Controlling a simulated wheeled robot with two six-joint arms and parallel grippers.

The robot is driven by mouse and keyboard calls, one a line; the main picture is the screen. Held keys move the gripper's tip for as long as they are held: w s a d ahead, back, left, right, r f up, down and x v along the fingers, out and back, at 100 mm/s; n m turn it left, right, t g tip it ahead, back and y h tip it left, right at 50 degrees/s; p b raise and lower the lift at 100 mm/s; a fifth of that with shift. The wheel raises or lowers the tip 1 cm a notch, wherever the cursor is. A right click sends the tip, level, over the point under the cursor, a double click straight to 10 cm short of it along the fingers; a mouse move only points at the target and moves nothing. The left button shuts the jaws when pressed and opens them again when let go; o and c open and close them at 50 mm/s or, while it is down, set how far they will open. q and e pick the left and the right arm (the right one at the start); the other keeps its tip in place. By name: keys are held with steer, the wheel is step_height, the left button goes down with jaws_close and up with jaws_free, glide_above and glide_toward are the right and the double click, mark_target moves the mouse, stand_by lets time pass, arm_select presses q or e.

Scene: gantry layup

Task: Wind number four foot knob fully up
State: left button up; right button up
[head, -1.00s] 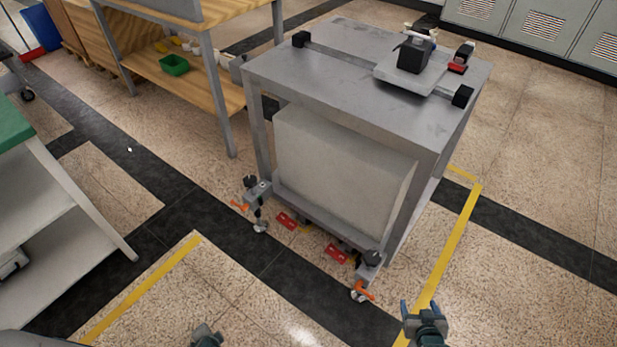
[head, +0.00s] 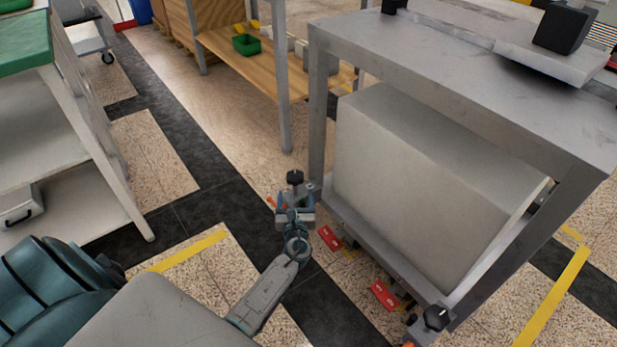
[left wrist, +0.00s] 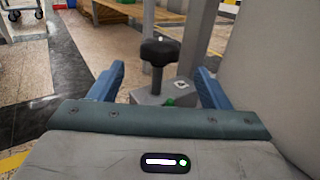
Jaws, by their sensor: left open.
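A black foot knob (head: 295,178) stands upright on a threaded post at the left lower corner of the grey gantry table (head: 450,65). In the left wrist view the knob (left wrist: 160,50) rises from a grey bracket (left wrist: 165,95) with a green dot. My left gripper (head: 293,206) is open. Its blue fingers (left wrist: 159,70) stand on either side of the knob's post, with the knob head ahead and no visible contact. A second black foot knob (head: 436,317) is at the near right corner. No foot number is readable. My right gripper is out of view.
A large pale block (head: 425,180) sits under the tabletop, close right of the left gripper. Red tags (head: 329,237) lie along the lower frame. A wooden bench (head: 265,75) is behind, and a green-topped bench (head: 70,115) is left. The floor between is clear.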

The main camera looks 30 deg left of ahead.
mark_target(295, 170)
arm_select(q)
steer(key=shift+w+a+r, duration=0.1)
steer(key=shift+w+a, duration=0.1)
steer(key=shift+w, duration=0.2)
steer(key=b+x, duration=0.2)
steer(key=x, duration=0.6)
steer(key=shift+w+a, duration=0.55)
steer(key=shift+w, duration=0.15)
steer(key=c, duration=1)
steer(key=shift+n+y, duration=0.4)
